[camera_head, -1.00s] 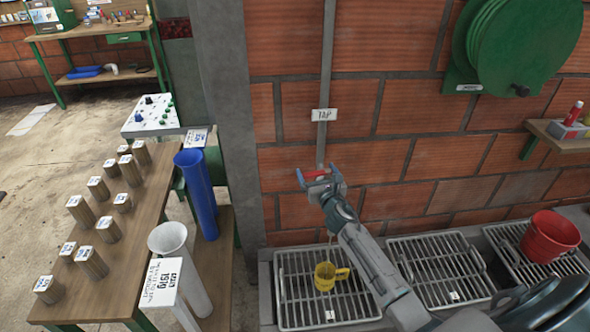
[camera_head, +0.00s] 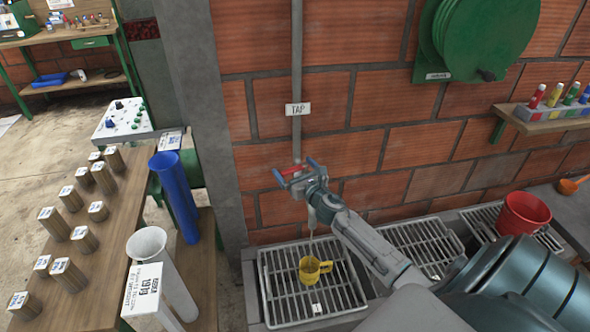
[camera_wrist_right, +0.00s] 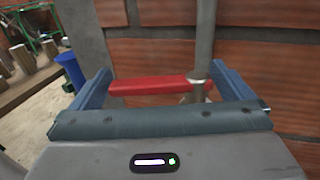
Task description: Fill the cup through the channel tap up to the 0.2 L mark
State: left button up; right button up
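The yellow cup (camera_head: 308,271) stands upright on the left metal grate (camera_head: 283,300), below the tap. The tap's red lever (camera_head: 292,171) sits at the lower end of the grey wall pipe (camera_head: 297,65), under a label reading TAP (camera_head: 297,109). My right gripper (camera_head: 294,172) is at the lever, its fingers spread to either side of it. In the right wrist view the red lever (camera_wrist_right: 150,86) lies across between the open fingers (camera_wrist_right: 160,88). A thin pale vertical piece hangs below the gripper above the cup; I cannot tell whether water runs. The cup's fill level and mark are not readable. My left gripper is out of view.
A red bucket (camera_head: 522,214) stands on the right grate. A green hose reel (camera_head: 480,38) and a shelf with coloured bottles (camera_head: 545,118) are on the brick wall. At left, a wooden table (camera_head: 112,262) holds several labelled cylinders, near blue and white tubes (camera_head: 174,195).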

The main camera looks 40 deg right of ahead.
jog(key=shift+s, duration=0.1)
jog(key=s+b, duration=0.1)
jog(key=s, duration=0.2)
jog(key=s+a+b, duration=0.1)
jog(key=s, duration=0.2)
jog(key=s+b, duration=0.1)
jog(key=s, duration=0.2)
jog(key=shift+s+a+f+b, duration=0.15)
jog(key=shift+s+a+b, duration=0.05)
jog(key=shift+s+b, duration=0.2)
jog(key=shift+s, duration=0.35)
dwell(6.2)
